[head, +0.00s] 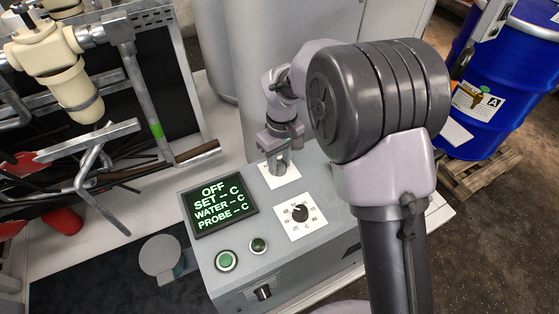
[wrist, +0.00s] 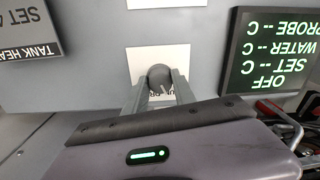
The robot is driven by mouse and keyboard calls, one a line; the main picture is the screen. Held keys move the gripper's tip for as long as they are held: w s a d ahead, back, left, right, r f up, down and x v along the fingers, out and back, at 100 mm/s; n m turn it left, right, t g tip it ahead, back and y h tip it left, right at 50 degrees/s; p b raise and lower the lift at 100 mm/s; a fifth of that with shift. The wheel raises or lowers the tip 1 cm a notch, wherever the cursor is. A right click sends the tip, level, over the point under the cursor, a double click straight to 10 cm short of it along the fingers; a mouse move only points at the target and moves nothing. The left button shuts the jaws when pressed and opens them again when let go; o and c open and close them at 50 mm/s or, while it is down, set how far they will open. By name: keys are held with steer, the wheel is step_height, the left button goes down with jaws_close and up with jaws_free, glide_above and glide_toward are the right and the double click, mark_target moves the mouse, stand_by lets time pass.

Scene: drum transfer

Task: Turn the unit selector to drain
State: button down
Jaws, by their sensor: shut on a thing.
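The unit selector is a dark round knob (wrist: 160,76) on a white label plate (wrist: 143,59), seen in the wrist view with a pale pointer mark. Most of the plate's lettering is covered, so I cannot read the selected position. My gripper (wrist: 160,90) is shut on the knob, one finger on each side. In the head view my gripper (head: 278,171) reaches down to the white plate (head: 284,178) at the back of the grey control box (head: 300,254); the knob is hidden there. The display (head: 220,206) reads OFF, with dashes for set, water and probe.
Pipes and a cream filter housing (head: 75,90) stand left; a blue drum (head: 510,90) stands on a pallet right.

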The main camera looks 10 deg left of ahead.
mark_target(282, 165)
steer(key=m+p, duration=0.1)
steer(key=m, duration=0.9)
steer(key=shift+m, duration=0.4)
stand_by(0.4)
steer(key=c, duration=1)
jaws_free()
steer(key=shift+c, duration=0.2)
steer(key=shift+r, duration=0.1)
step_height(282, 165, up, 17)
steer(key=p, duration=0.7)
steer(key=shift+d, duration=0.35)
